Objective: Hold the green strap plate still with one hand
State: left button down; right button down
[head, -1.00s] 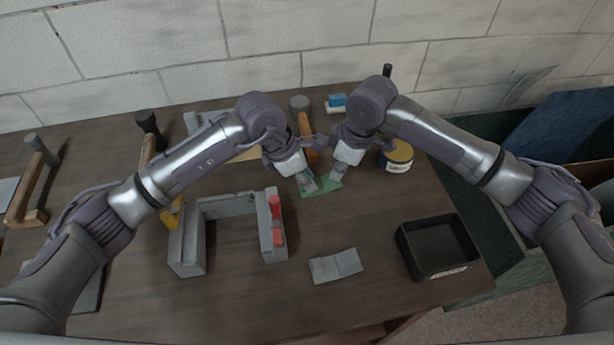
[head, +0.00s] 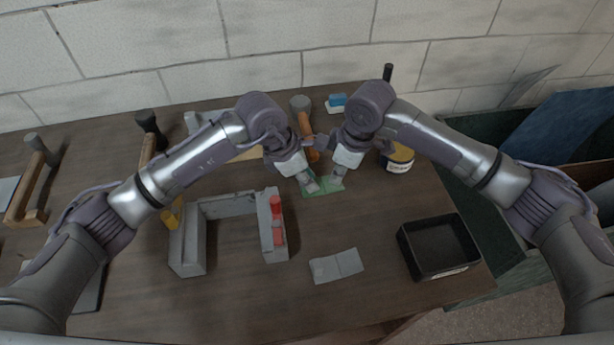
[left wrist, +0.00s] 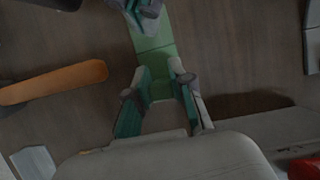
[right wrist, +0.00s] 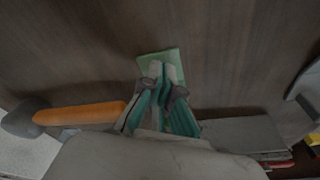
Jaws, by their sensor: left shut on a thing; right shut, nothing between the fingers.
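The green strap plate (head: 322,192) lies at the middle of the bench, partly covered by both grippers. In the left wrist view the plate (left wrist: 153,58) runs away between my fingers. My left gripper (head: 313,188) is shut on one end of it; in the left wrist view its fingers (left wrist: 162,76) stand on either side of the plate. My right gripper (head: 337,184) is shut and empty at the plate's right part. In the right wrist view the closed fingertips (right wrist: 163,74) are over the plate (right wrist: 158,60); I cannot tell whether they touch it.
A hinged grey plate (head: 337,266) and a black tray (head: 438,246) are at right front.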

notch_tip(320, 180, up, 8)
jog(key=shift+f, duration=0.25)
dwell(0.5)
jog(key=shift+w+d, duration=0.15)
pick_arm(q)
jog(key=c, duration=0.9)
grip_release()
jog(key=shift+c, duration=0.2)
jog(key=v, duration=1.2)
